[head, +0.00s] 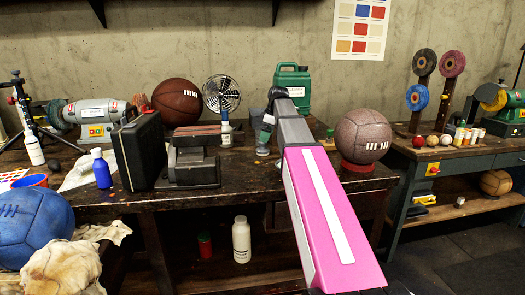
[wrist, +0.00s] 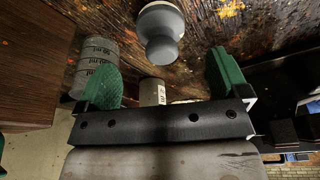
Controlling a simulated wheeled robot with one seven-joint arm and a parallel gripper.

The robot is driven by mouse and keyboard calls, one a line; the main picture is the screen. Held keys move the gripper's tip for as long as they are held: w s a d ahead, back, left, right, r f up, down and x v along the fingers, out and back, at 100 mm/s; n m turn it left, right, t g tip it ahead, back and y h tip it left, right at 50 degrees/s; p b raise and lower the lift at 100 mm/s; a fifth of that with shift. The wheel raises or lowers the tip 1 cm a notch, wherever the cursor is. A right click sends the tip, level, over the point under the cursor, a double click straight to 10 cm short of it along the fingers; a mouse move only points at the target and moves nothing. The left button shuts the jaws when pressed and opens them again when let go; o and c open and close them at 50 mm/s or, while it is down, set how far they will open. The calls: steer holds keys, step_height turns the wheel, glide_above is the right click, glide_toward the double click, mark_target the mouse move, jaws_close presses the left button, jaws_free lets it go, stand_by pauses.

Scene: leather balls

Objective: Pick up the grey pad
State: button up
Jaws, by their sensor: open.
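My gripper (wrist: 164,80) is open, with green fingertip pads set wide apart in the wrist view. Between and beyond the fingers is a rounded grey piece (wrist: 163,48) with a paler, wider part; I cannot tell if this is the grey pad. It is not gripped. In the head view my gripper (head: 265,138) is over the workbench, left of the brown leather ball (head: 363,136). My pink and white arm hides part of the bench there. No grey pad shows clearly in the head view.
The dark wooden workbench (head: 110,201) is crowded. A black case (head: 139,150) and a metal block (head: 193,160) stand left of my gripper. A small fan (head: 221,94) and a green canister (head: 292,87) stand behind. In the wrist view a grey marked cylinder (wrist: 97,58) is beside the left finger.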

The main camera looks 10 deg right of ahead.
mark_target(262, 146)
steer(key=shift+a+x, duration=0.1)
steer(key=shift+x, duration=1.55)
steer(key=shift+a+x, duration=0.15)
steer(key=shift+x, duration=1.5)
steer(key=shift+w+r, duration=0.1)
steer(key=c, duration=1)
